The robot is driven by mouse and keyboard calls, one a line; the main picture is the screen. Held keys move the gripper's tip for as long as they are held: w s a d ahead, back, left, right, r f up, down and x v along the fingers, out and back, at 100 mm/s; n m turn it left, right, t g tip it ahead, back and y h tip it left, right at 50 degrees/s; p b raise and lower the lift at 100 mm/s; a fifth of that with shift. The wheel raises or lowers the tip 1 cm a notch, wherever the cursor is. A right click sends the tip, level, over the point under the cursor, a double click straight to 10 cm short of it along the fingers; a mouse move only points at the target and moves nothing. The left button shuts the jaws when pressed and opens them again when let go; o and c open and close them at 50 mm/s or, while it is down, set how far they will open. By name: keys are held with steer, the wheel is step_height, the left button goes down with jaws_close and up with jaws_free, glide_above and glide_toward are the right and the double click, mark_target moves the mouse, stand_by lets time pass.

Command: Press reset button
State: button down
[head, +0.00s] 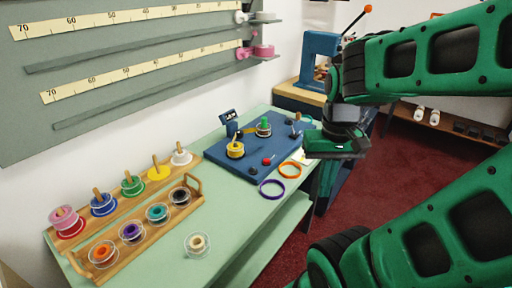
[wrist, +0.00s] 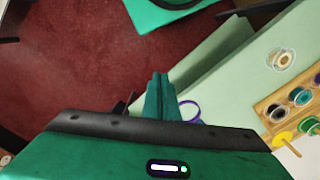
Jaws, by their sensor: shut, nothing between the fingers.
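A blue board (head: 237,148) lies on the pale green counter. On it a small red knob or button (head: 267,161) sits near the front edge, with a dark round piece (head: 253,171) beside it. I cannot tell for certain which is the reset button. A small device with a display (head: 229,116) stands at the board's back left. My gripper (wrist: 160,78) is shut and empty in the wrist view, its two fingers together. In the head view its green body (head: 335,143) hangs to the right of the board, apart from it. The board is not visible in the wrist view.
A wooden rack (head: 80,254) holds several spools at left. A loose clear spool (head: 198,244) lies nearer. Red floor is open at right.

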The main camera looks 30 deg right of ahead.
steer(key=shift+w, duration=0.25)
step_height(320, 180, up, 5)
steer(key=m+h, duration=0.1)
steer(key=m, duration=0.7)
glide_above(266, 160)
steer(key=s+a, duration=0.1)
steer(key=a, duration=0.1)
steer(key=shift+d+f+t, duration=0.1)
steer(key=shift+t, duration=0.3)
steer(key=f, duration=0.4)
steer(key=d+f, duration=0.1)
steer(key=f, duration=0.9)
steer(key=shift+w+d, duration=0.2)
steer(key=shift+w, duration=0.15)
